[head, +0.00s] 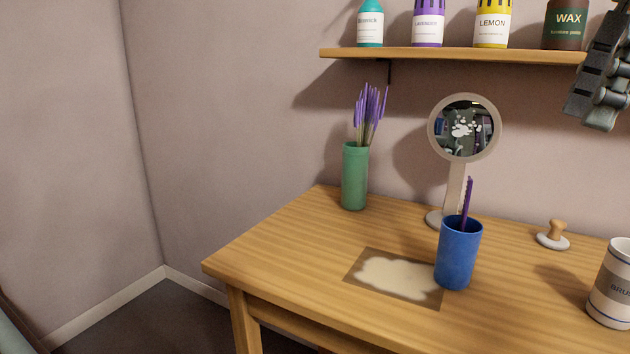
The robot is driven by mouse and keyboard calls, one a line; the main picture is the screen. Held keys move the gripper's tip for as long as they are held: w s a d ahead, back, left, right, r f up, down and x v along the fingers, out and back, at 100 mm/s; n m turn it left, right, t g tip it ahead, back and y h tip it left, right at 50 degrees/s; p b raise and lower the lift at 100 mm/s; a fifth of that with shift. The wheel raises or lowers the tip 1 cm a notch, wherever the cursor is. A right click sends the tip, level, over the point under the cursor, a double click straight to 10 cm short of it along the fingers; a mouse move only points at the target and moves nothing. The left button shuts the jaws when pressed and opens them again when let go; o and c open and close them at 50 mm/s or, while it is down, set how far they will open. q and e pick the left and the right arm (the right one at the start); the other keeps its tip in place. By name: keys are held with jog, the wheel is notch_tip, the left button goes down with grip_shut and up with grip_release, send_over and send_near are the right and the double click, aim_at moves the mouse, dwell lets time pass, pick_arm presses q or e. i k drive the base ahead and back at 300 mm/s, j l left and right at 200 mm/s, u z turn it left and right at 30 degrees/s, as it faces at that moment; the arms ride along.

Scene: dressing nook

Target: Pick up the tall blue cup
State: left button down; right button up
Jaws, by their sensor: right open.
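The tall blue cup (457,256) stands upright on the wooden table, at the right edge of a small brown mat with a pale patch. A purple stick-like item (467,203) pokes up out of the cup; its lower end is hidden inside. My right gripper (592,118) is at the upper right edge of the view, partly cut off. It is open, well above the table, up and to the right of the cup, and apart from it. My left gripper is out of view.
A round mirror (453,187) stands close behind the cup. A green vase (355,178) of purple flowers is at the back left, a white mug (611,290) at the right. A shelf (450,55) with bottles hangs above. The table's front left (270,262) is bare.

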aim_at(455, 255)
jog(key=k, duration=1.5)
